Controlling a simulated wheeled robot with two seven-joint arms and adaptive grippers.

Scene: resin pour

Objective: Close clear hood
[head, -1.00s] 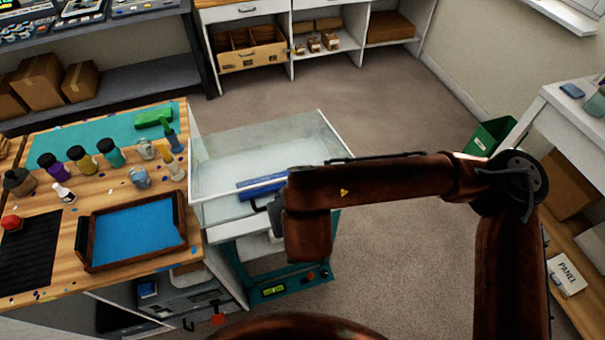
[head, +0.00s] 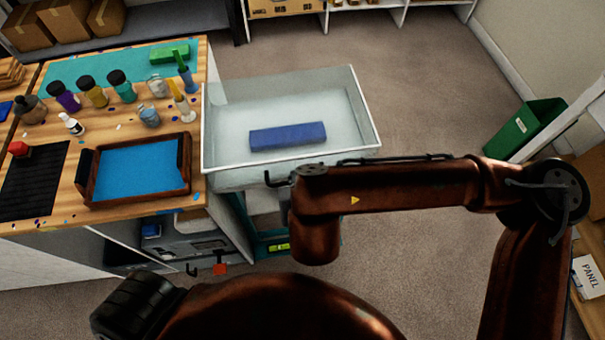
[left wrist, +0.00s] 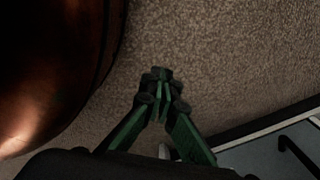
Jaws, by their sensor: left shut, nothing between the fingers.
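The clear hood (head: 290,166), a see-through box with a white rim, stands beside the right end of the workbench in the head view. A blue block (head: 288,136) shows inside it or through it. A black hooked handle (head: 276,181) is at its near edge. My right arm reaches in from the right, its forearm just in front of the near rim. The right gripper is hidden, so I cannot tell whether it touches the handle. In the left wrist view my left gripper (left wrist: 160,85) has green fingers together, empty, above the carpet, away from the hood.
The workbench (head: 60,225) on the left holds a wood-framed blue tray (head: 140,170), several bottles and a black mat (head: 35,180). A green bin (head: 525,128) stands at the right. Carpet is open between bin and hood. A panel with a black handle (left wrist: 295,150) shows in the left wrist view.

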